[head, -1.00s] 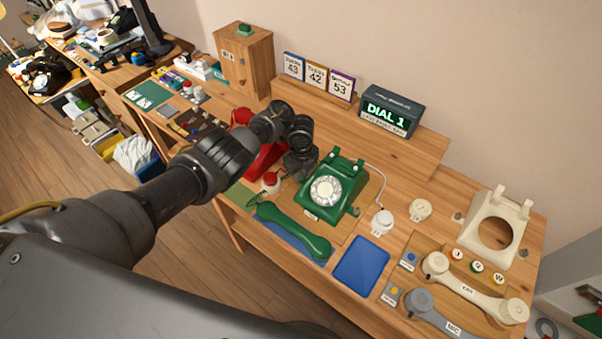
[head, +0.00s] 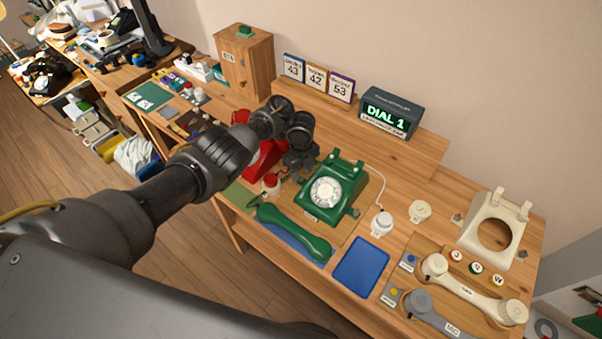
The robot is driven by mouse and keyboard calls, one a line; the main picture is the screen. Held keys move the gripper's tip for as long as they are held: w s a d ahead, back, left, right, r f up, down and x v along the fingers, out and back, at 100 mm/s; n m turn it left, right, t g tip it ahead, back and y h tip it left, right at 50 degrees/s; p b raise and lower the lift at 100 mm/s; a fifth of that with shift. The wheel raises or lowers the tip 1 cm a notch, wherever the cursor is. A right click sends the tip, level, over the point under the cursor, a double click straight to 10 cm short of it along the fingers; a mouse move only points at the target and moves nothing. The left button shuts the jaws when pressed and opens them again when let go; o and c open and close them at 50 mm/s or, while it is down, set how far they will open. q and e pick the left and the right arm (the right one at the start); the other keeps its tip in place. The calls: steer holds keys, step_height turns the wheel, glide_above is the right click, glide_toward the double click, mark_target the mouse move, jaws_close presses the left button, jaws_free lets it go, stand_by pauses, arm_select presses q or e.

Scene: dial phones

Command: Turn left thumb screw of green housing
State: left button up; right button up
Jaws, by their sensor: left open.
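The green housing (head: 347,204) is a green dial phone body with a white dial (head: 325,192), sitting on the wooden desk. My left gripper (head: 299,171) is open at the housing's upper left edge, pointing down. I cannot tell whether it touches the housing or has the screw between its fingers. The green handset (head: 293,233) lies in front of the housing. My right gripper is not in view.
A blue mat (head: 361,266) lies in front. A cream housing (head: 496,230) and a cream handset (head: 470,288) are at right. A display (head: 390,113) reads DIAL 1.

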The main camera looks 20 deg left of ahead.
mark_target(301, 177)
arm_select(q)
step_height(301, 177, up, 9)
steer(key=p, duration=0.3)
steer(key=shift+f, duration=0.15)
stand_by(0.3)
